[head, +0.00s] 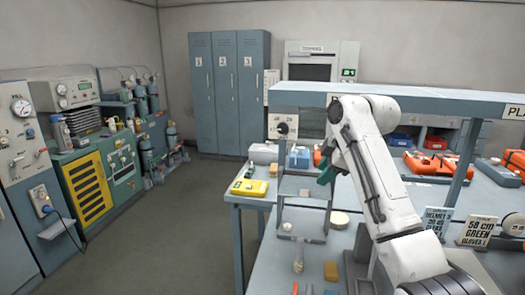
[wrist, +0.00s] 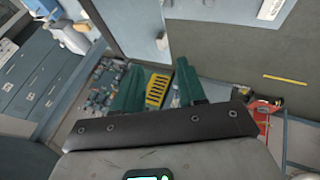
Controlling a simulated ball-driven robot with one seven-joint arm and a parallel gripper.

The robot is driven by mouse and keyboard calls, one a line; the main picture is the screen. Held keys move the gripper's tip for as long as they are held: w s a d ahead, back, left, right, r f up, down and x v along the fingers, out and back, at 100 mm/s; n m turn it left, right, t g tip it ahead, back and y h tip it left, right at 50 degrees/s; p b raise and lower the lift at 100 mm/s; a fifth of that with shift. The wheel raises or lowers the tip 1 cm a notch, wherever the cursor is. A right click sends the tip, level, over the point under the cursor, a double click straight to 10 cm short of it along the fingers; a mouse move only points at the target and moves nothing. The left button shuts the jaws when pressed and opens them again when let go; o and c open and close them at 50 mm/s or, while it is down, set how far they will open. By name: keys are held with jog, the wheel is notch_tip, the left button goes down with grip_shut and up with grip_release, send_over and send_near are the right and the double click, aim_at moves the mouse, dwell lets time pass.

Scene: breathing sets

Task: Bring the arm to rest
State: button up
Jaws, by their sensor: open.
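My white arm rises from the lower right of the head view, over the workbench, and bends at an elbow near the shelf. My gripper (head: 327,173) shows there only in part, as a green piece below the elbow. In the wrist view my gripper (wrist: 157,88) has two green fingers standing well apart, with nothing between them but the distant room. It is open and empty, and touches nothing that I can see.
A blue-grey shelf (head: 400,98) spans the bench close to my arm. The workbench (head: 262,270) holds a yellow case (head: 250,188), small parts and printed signs (head: 435,220). Lockers (head: 230,95) stand at the back wall. Open floor (head: 165,225) lies left of the bench.

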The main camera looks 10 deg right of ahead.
jog(key=s+a+f+m, duration=0.1)
jog(key=s+f+m, duration=0.3)
jog(key=s+f, duration=0.7)
jog(key=s+a+f+m, duration=0.1)
jog(key=s+f+m, duration=0.45)
jog(key=f, duration=0.85)
jog(key=s+d+f+m+g+h, duration=0.1)
jog(key=s+f, duration=0.3)
jog(key=s, duration=0.8)
jog(key=s+d+f+m+g+h, duration=0.1)
jog(key=s+d+f+m+g, duration=0.1)
jog(key=s, duration=1.1)
jog(key=s+d+f+m+g+h, duration=0.1)
jog(key=s+f, duration=0.5)
jog(key=s, duration=0.6)
jog(key=d+m+g, duration=0.1)
jog(key=d+m, duration=0.1)
jog(key=shift+s+d+f, duration=0.15)
jog(key=shift+s+d, duration=0.2)
